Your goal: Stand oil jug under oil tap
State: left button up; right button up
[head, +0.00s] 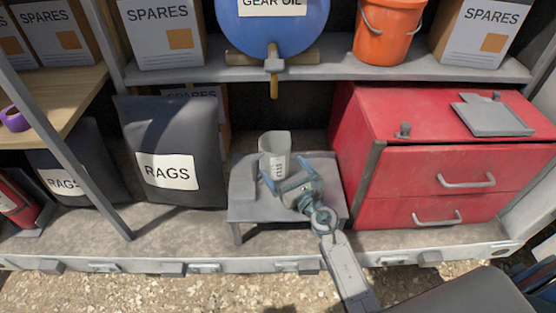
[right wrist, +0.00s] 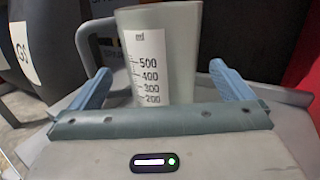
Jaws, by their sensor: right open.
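The oil jug (head: 272,147) is a grey-white measuring jug with a printed scale. It stands upright on a small grey stand (head: 243,208). In the right wrist view the jug (right wrist: 180,45) shows its scale facing me and its handle on the left. The oil tap (head: 274,80) hangs from the blue gear oil drum (head: 272,22) above; the jug appears below it, but I cannot tell exact alignment in depth. My right gripper (head: 292,170) is open at the jug's near side, its blue fingers apart on either side of the jug (right wrist: 165,85). My left gripper is out of view.
A red drawer cabinet (head: 425,172) stands close on the right. Dark rag bags (head: 170,125) stand on the left. A grey shelf (head: 440,68) with an orange bucket (head: 386,30) and spares boxes (head: 162,30) runs above.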

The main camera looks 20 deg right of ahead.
jog(key=v, duration=0.4)
jog(key=shift+s+d+f, duration=0.1)
jog(key=shift+s, duration=0.25)
jog(key=shift+s+d, duration=0.1)
jog(key=shift+s, duration=0.5)
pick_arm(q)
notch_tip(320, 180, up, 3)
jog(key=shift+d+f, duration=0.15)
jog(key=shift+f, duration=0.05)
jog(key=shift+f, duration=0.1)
pick_arm(e)
jog(key=shift+c, duration=0.2)
